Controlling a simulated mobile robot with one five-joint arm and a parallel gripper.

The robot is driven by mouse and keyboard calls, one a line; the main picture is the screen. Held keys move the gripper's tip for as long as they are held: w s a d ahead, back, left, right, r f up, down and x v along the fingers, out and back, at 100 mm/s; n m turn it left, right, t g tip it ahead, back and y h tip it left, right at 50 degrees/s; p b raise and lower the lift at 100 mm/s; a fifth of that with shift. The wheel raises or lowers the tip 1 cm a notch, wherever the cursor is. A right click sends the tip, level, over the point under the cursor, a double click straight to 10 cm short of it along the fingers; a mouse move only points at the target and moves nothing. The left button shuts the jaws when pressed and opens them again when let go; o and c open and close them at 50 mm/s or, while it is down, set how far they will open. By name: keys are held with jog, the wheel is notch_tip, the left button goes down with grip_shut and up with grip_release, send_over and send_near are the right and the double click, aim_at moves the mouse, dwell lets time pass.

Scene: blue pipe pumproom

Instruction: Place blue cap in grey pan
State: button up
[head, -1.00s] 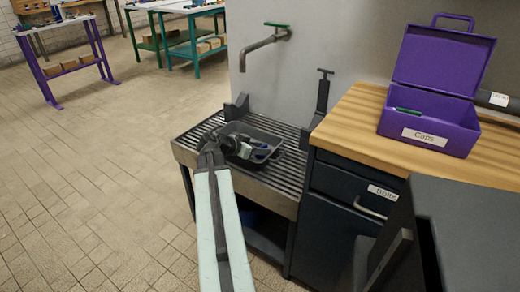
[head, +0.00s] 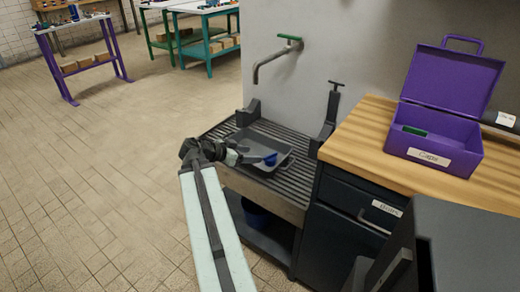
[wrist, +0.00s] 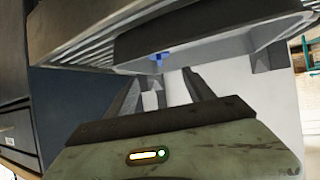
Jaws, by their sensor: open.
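The grey pan (head: 250,136) sits on a slatted metal drainboard in the head view; its wall also shows in the wrist view (wrist: 215,40). The blue cap (head: 270,158) appears inside the pan near its right front side. In the wrist view a small blue piece (wrist: 160,58) shows at the pan's edge, beyond my fingers. My gripper (head: 244,157) is at the pan's front left side, seen from behind my arm. In the wrist view the fingers (wrist: 163,92) are apart with nothing held between them. Part of the pan is hidden by my gripper.
A purple open box labelled Caps (head: 432,158), with a green item inside, stands on the wooden counter (head: 365,130) at right. A tap (head: 275,60) juts from the wall behind the drainboard (head: 275,187). Dark drawers stand below the counter. The tiled floor at left is clear.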

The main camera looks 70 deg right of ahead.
jog(key=shift+w+a+r, duration=0.15)
jog(key=shift+w+a, duration=0.05)
jog(key=shift+a, duration=0.05)
jog(key=w+a+f+n+t+y, duration=0.2)
jog(key=w+a+f+n, duration=0.15)
jog(key=w+a, duration=0.5)
jog(key=w+a+f+n+t+y, duration=0.1)
jog(key=w+a+f+n+t, duration=0.15)
jog(key=w+a+n, duration=0.45)
jog(key=w+a+f+n+t+y, duration=0.1)
jog(key=w+a+f+n+y, duration=0.2)
jog(key=w+a, duration=0.75)
jog(key=w+a+f+n+y, duration=0.1)
jog(key=a+n, duration=0.4)
jog(key=a, duration=1)
jog(key=w+a+f+n+t+y, duration=0.1)
jog(key=a+n, duration=0.4)
jog(key=a, duration=1)
jog(key=shift+w+a+f+n+y, duration=0.35)
jog(key=shift+f+y, duration=0.3)
jog(key=shift+y, duration=0.45)
